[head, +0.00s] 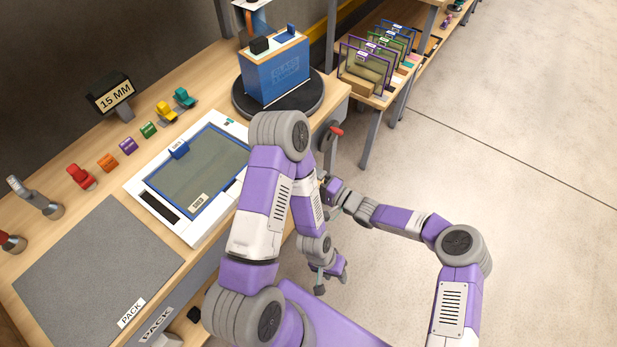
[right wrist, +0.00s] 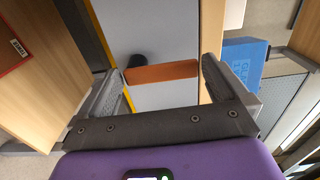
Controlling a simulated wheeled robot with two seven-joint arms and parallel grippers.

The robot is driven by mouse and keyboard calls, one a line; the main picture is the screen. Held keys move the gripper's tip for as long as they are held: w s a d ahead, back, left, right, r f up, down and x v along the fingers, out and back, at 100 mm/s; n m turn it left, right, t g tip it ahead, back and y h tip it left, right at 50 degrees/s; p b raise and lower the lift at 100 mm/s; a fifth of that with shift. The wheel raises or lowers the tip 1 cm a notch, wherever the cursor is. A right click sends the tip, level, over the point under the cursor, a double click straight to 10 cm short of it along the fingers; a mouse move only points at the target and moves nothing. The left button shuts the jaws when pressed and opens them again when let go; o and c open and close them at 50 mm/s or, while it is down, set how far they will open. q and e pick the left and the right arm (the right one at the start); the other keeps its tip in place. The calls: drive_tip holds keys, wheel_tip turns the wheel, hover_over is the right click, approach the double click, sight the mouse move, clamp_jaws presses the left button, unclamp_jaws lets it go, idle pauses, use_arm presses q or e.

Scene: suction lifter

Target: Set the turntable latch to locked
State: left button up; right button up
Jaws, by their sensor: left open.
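The turntable (head: 314,103) is a round black disc at the far end of the bench, with a blue box (head: 270,82) on it. A lever with a red end (head: 336,131) projects from the bench side near the disc; it looks like the latch, but I cannot read its setting. My left gripper (head: 332,280) hangs open and empty beside the bench, well below the lever. My right gripper (right wrist: 165,85) has its fingers spread; an orange bar (right wrist: 160,73) shows between them, with no clear contact. In the head view the right gripper is partly hidden by my left arm.
A framed glass panel in a white tray (head: 190,233) lies on the bench. Coloured clips (head: 128,146), a 15 MM sign (head: 112,96) and a grey pack mat (head: 95,265) are nearby. A rack of panels (head: 375,65) stands behind right. Floor at right is clear.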

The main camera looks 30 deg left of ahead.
drive_tip(key=d+p, duration=0.2)
drive_tip(key=d, duration=0.5)
drive_tip(key=shift+d, duration=0.25)
drive_tip(key=shift+s, duration=0.1)
